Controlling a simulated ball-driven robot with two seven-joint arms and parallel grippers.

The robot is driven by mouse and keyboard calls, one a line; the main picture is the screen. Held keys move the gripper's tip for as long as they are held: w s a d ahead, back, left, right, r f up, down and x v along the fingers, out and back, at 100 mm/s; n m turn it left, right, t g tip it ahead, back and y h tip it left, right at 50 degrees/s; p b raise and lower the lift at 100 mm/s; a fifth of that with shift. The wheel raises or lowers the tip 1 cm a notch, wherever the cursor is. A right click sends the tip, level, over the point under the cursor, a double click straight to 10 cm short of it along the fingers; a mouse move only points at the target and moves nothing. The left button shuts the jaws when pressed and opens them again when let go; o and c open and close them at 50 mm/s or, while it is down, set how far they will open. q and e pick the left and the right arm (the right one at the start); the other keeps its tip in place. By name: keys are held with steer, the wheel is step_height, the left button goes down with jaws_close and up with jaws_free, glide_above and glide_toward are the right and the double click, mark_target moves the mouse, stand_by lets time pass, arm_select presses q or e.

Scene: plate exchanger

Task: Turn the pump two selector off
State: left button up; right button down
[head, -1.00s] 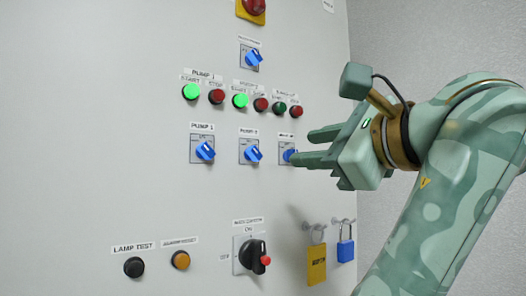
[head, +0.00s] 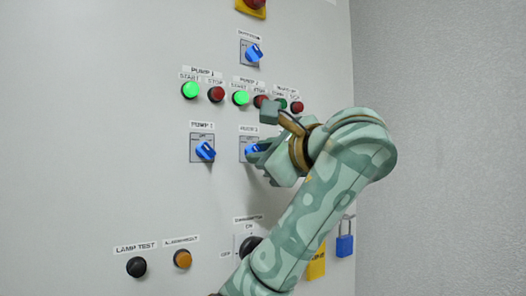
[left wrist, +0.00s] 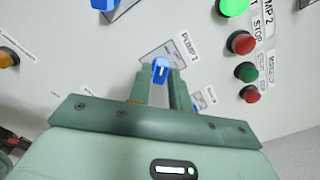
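The pump two selector is a blue knob on a grey square plate, labelled PUMP 2 in the left wrist view (left wrist: 160,70). In the head view the selector (head: 251,149) is partly covered by my left gripper (head: 258,156). In the left wrist view my left gripper (left wrist: 162,76) has its two fingers apart, one on each side of the blue knob at the tips. I cannot tell whether the fingers touch the knob. My right gripper is in neither view.
The pump one selector (head: 204,150) is to the left. Lit green start buttons (head: 190,90) and red stop buttons (head: 216,95) sit above. A black rotary switch (head: 249,245) and a blue padlock (head: 344,245) are below, partly behind my arm.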

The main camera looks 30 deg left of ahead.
arm_select(q)
jaws_close()
steer(key=shift+r+m+p, duration=0.1)
steer(key=shift+m+p, duration=1.55)
steer(key=shift+m, duration=2.65)
steer(key=shift+o, duration=2.4)
jaws_free()
